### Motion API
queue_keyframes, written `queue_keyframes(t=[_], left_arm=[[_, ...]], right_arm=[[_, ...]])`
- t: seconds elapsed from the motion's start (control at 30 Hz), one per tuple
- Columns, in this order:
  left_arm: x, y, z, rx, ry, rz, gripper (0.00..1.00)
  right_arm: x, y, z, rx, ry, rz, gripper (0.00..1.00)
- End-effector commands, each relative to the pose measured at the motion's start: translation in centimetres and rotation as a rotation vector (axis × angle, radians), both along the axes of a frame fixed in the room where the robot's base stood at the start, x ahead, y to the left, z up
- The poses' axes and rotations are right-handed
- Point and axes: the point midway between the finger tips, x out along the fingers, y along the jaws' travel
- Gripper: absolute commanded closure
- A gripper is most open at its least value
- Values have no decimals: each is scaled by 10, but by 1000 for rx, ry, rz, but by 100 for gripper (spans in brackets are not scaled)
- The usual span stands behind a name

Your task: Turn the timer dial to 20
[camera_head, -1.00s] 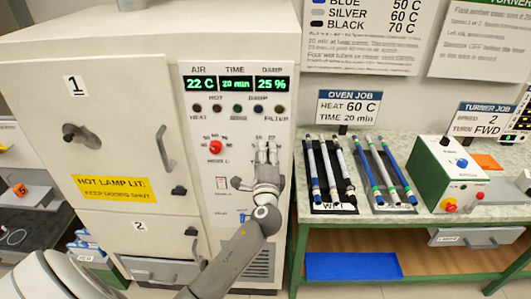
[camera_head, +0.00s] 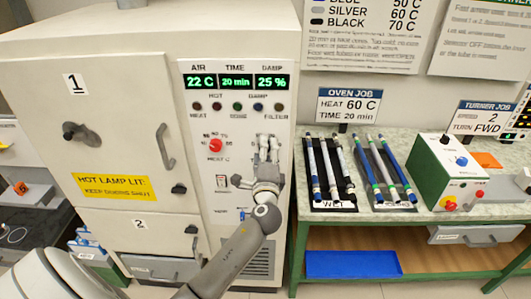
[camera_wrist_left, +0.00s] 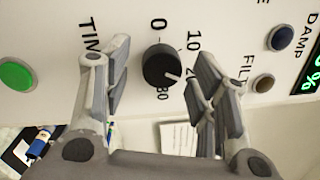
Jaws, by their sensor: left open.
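The black timer dial (camera_wrist_left: 160,66) is on the white oven panel in the left wrist view. Its white pointer line aims down-right, toward a number partly hidden by a finger that starts with 2. The marks 0, 10 and one lower number show around it. My left gripper (camera_wrist_left: 158,88) is open, with one finger on each side of the dial and visible gaps to it. In the head view my left gripper (camera_head: 268,146) hides the dial. The TIME display (camera_head: 236,82) reads 20 min. My right gripper is not in view.
The panel also has a red heat knob (camera_head: 216,146) and a row of lamps. The oven door handle (camera_head: 166,147) sticks out at the left. A green bench (camera_head: 330,219) with rod trays and a turner box (camera_head: 446,173) stands at the right.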

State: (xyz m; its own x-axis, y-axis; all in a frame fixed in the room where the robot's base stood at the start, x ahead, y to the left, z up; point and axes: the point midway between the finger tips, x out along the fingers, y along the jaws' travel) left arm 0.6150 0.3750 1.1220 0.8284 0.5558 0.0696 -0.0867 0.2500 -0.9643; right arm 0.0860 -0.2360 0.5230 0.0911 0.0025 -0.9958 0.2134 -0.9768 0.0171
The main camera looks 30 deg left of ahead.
Motion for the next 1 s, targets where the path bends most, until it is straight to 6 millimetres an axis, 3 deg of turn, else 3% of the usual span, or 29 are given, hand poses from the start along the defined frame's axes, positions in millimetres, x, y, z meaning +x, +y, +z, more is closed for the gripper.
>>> queue_keyframes(t=[0.23,0.7,1.0], left_arm=[[-15,-10,-2,-1,0,-2,47],[-89,-60,-9,-2,3,0,47],[-100,-67,-9,0,0,0,47]], right_arm=[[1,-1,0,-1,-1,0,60],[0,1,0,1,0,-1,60],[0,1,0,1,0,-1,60]])
